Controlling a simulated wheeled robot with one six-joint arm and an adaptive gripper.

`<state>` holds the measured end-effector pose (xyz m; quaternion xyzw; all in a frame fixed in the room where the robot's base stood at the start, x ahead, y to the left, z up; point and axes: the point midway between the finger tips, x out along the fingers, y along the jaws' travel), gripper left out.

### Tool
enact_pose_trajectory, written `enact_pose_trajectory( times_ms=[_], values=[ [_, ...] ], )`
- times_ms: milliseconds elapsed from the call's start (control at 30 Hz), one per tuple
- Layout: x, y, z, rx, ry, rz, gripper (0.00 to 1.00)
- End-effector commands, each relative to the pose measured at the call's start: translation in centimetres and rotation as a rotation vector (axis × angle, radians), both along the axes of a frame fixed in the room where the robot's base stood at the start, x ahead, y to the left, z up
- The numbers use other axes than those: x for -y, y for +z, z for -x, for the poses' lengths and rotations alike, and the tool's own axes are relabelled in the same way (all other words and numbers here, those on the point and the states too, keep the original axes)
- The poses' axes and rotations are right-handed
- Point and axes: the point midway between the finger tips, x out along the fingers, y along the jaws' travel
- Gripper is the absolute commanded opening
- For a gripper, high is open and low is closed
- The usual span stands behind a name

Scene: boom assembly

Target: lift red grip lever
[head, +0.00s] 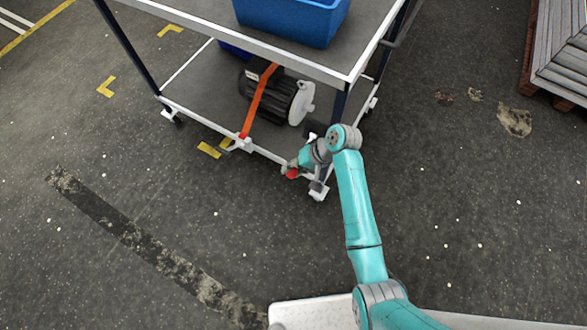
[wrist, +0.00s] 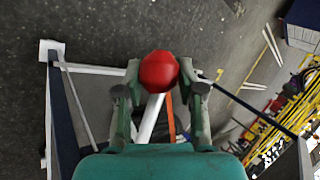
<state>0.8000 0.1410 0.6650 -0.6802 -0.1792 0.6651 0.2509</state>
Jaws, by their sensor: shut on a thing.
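The red grip lever (wrist: 158,71) shows in the wrist view as a round red knob on a pale shaft, between the two fingers of my gripper (wrist: 160,88). My gripper is shut on the red knob. In the head view the red knob (head: 292,173) is a small red spot at the tip of my gripper (head: 290,169), close to the front edge of the trolley's lower shelf. My gripper and wrist hide most of the lever there, and its base cannot be made out.
A two-tier trolley (head: 190,113) stands ahead, with a blue bin (head: 290,22) on top. A dark motor (head: 262,90) with an orange strap (head: 259,98) sits on its lower shelf. Stacked planks (head: 560,55) lie at the upper right. The floor to the left is open.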

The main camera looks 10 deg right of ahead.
Motion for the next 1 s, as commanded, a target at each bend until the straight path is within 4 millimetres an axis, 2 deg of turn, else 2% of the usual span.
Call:
enact_pose_trajectory(
  times_ms=[267, 300, 400, 767, 867, 1000],
  values=[
    [0.0, 0.4, -0.4, 0.013, -0.003, -0.001, 0.0],
    [0.0, 0.4, -0.4, 0.013, -0.003, -0.001, 0.4],
    [0.0, 0.4, -0.4, 0.013, -0.003, -0.001, 0.64],
    [0.2, 0.4, -0.2, 0.007, -0.002, 0.0, 0.64],
    [0.7, 1.1, -0.2, 0.008, -0.003, 0.0, 0.64],
    [2.1, 3.1, -0.1, 0.009, -0.004, 0.0, 0.64]
  ],
)
